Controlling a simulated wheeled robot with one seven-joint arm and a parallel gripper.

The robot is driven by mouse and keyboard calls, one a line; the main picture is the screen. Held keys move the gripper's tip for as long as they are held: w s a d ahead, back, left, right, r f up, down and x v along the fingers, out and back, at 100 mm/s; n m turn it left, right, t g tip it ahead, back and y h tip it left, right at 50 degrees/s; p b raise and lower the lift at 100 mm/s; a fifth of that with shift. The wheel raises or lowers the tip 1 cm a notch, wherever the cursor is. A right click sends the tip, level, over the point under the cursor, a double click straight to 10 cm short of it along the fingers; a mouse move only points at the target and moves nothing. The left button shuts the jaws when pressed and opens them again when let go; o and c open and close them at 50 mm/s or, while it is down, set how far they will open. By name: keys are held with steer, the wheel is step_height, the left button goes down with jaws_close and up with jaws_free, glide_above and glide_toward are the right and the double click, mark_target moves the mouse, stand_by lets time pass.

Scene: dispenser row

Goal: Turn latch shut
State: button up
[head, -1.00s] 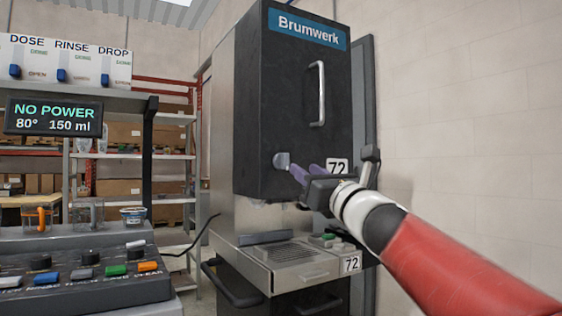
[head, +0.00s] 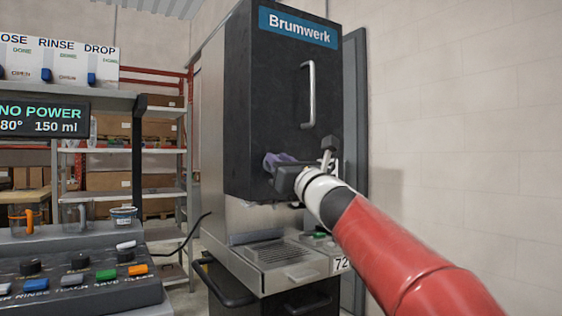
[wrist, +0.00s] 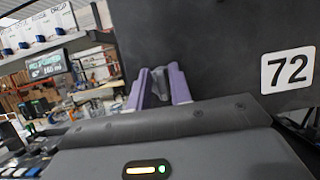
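The dispenser (head: 262,110) is a tall dark cabinet marked "Brumwerk" with a steel lower part. The grey latch sits low on its dark front; in the head view my gripper hides it. In the wrist view, the grey latch (wrist: 159,84) shows between the two purple fingers. My gripper (head: 277,160) is at the latch, with its fingers on either side of it; it also shows in the wrist view (wrist: 160,88). I cannot tell whether the fingers press on the latch or stand a little apart from it. The latch's exact angle is hidden.
A bar handle (head: 309,95) stands out above my gripper. A drip tray (head: 275,252) juts out below. A control panel (head: 75,270) with coloured switches is at the left, under a display (head: 45,119) reading "NO POWER". Bare wall lies to the right.

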jaws_close()
steer(key=shift+n, duration=0.5)
steer(key=n+g+y, duration=0.1)
steer(key=n+g, duration=0.1)
steer(key=n, duration=0.3)
steer(key=n+g+y, duration=0.1)
steer(key=n+g, duration=0.2)
steer(key=n, duration=0.3)
steer(key=n+g+y, duration=0.1)
steer(key=n+g, duration=0.1)
steer(key=n, duration=0.4)
steer(key=shift+s+a+f+y+p, duration=0.15)
steer(key=shift+a+y+p, duration=0.05)
steer(key=shift+y+p, duration=0.15)
steer(key=shift+f+n+g+h, duration=0.1)
steer(key=shift+n+g+h, duration=0.35)
steer(key=shift+n, duration=0.65)
steer(key=shift+f+n+g+h, duration=0.15)
steer(key=shift+n+g, duration=0.4)
steer(key=shift+n, duration=0.55)
